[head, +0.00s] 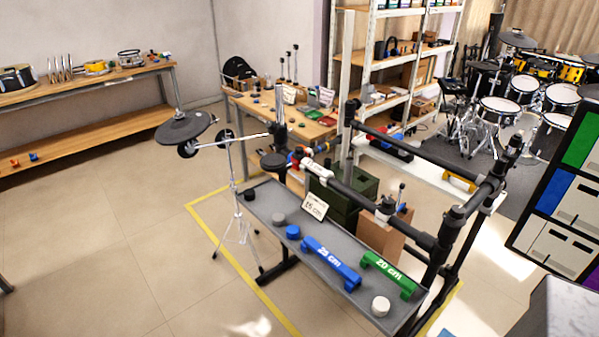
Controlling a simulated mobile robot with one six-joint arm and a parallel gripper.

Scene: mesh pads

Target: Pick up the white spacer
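The white spacer (380,306) is a short white cylinder. It stands upright at the near right end of the long grey tray (340,291), just left of the green 20 cm block's near end. Nothing covers it in the head view. My gripper is not in view.
The tray also carries a blue 25 cm block (331,262), a green 20 cm block (388,274), and blue (293,232), grey (278,219) and black (249,194) cylinders. A black bar frame (437,240) stands along the tray's right. Open floor (120,250) lies left.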

